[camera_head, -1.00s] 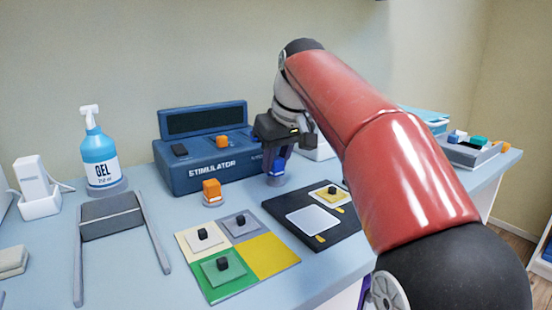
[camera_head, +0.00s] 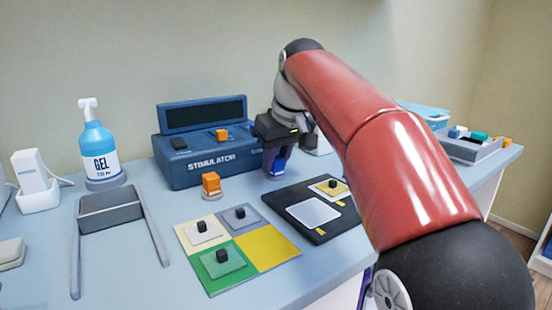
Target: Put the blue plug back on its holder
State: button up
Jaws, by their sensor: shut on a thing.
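My gripper (camera_head: 278,154) reaches down at the back middle of the table, right of the orange plug and in front of the stimulator's right end. It is shut on the blue plug (camera_head: 276,170), of which a small blue part shows low between the dark fingers. A round grey holder (camera_head: 277,177) lies directly under the blue plug. The plug looks upright and at or very near the holder; I cannot tell whether it is fully seated. The fingers hide most of the plug.
An orange plug (camera_head: 211,184) stands on its own round holder to the left. The stimulator (camera_head: 205,168) is behind. A coloured board (camera_head: 268,252) with pads and a black tray (camera_head: 330,228) lie in front. A gel bottle (camera_head: 100,155) stands left.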

jog(key=o, duration=1.3)
jog(key=shift+r, duration=0.1)
notch_tip(320, 180, up, 2)
jog(key=p, duration=0.3)
jog(key=shift+r, duration=2.4)
jog(key=shift+s, duration=0.15)
